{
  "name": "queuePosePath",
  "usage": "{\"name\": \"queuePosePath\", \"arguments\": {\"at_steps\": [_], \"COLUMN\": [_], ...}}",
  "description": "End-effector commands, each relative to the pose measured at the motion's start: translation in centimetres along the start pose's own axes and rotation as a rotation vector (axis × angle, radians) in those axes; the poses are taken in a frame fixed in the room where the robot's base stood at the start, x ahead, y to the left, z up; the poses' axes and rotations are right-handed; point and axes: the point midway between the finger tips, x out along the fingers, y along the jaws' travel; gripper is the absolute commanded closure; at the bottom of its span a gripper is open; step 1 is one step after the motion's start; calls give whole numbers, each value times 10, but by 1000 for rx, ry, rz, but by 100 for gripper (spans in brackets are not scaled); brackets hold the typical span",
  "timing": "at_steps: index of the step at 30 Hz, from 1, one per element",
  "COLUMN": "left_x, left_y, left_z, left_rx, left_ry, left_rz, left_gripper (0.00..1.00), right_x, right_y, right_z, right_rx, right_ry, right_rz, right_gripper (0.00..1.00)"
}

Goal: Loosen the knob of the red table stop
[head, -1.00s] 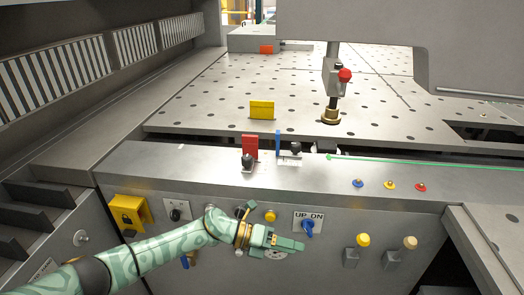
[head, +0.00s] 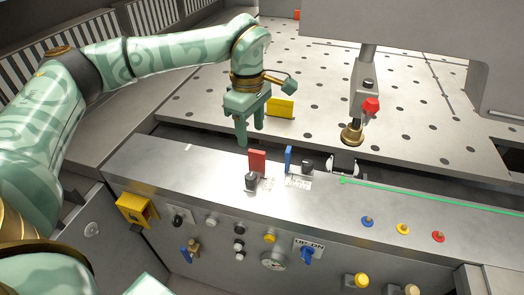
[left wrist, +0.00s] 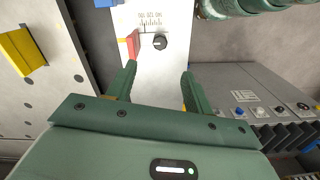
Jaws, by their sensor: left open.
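The red table stop (head: 257,160) stands upright on the grey front ledge, with its black knob (head: 251,181) on the near side. In the left wrist view the red stop (left wrist: 133,46) is beside the left fingertip, and the black knob (left wrist: 160,43) shows beyond the gap between the fingers, next to a printed scale. My left gripper (head: 251,137) is open and empty, fingers pointing down, above and slightly behind the red stop. It touches neither stop nor knob as far as I can see. My right gripper is not in view.
A blue stop (head: 288,158) with a black knob (head: 307,166) stands just right of the red one. A yellow block (head: 281,107) is on the perforated table (head: 205,97). A post with a red knob (head: 370,106) stands right. The front panel has several buttons and switches.

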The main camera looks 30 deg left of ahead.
Motion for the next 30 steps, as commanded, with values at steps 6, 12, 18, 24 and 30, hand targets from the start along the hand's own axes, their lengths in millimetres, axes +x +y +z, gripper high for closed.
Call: {"name": "queuePosePath", "arguments": {"at_steps": [6,12,18,24,30], "left_x": [18,68,117,148,159], "left_y": [-2,-2,-2,-1,-1], "left_z": [-6,-7,-7,-8,-8], "left_rx": [5,5,5,3,3], "left_ry": [25,23,22,22,22], "left_rz": [-1,-3,-2,1,4], "left_gripper": [48,48,48,48,48], "right_x": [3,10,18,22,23], "right_y": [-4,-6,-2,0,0], "right_z": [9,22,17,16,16], "right_rx": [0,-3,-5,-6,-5], "right_ry": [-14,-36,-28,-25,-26], "right_rz": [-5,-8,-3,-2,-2], "right_gripper": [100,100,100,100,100]}}
